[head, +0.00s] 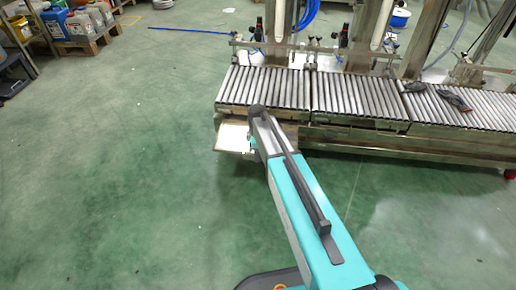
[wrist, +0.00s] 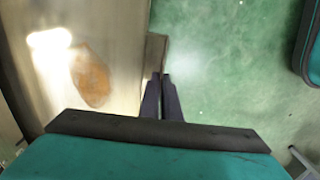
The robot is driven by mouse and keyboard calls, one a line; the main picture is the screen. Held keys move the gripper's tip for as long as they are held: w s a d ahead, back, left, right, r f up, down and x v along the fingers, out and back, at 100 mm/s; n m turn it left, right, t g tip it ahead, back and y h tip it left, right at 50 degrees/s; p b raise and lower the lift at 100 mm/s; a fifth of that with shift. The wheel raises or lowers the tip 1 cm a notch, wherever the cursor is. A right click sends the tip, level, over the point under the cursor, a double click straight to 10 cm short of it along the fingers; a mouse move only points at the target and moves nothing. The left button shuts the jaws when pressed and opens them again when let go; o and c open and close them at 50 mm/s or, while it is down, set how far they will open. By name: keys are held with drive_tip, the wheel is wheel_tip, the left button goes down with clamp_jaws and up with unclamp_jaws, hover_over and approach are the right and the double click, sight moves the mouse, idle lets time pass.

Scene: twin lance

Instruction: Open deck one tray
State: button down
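A flat pale tray (head: 233,137) juts out low at the left end of the roller conveyor in the head view. I take it to be the deck one tray; no label is readable. The wrist view shows a pale panel (wrist: 110,45) with a rusty-orange patch and a bright glare spot, and a narrow brown strip along its right edge. My gripper (wrist: 161,76) has its dark fingers close together at the lower end of that strip. I cannot tell whether the edge is between them. In the head view my arm hides the fingertips.
The roller conveyor (head: 360,98) runs right from the tray, with dark items (head: 455,100) on it and metal posts behind. Green floor (head: 110,170) is clear to the left. A pallet of containers (head: 88,42) stands far left. A dark teal-trimmed object (wrist: 309,45) is at the wrist view's right.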

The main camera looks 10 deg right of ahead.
drive_tip(key=shift+s+a, duration=0.2)
drive_tip(key=shift+s, duration=0.35)
drive_tip(key=shift+s+a, duration=0.15)
drive_tip(key=shift+s, duration=0.35)
drive_tip(key=c, duration=2.4)
unclamp_jaws()
drive_tip(key=shift+c, duration=0.2)
drive_tip(key=o, duration=0.4)
drive_tip(key=shift+o, duration=0.2)
drive_tip(key=shift+r+p, duration=0.1)
drive_tip(key=shift+p, duration=0.2)
wheel_tip(320, 180, up, 14)
drive_tip(key=p, duration=0.3)
drive_tip(key=shift+f, duration=0.2)
drive_tip(key=shift+r, duration=0.1)
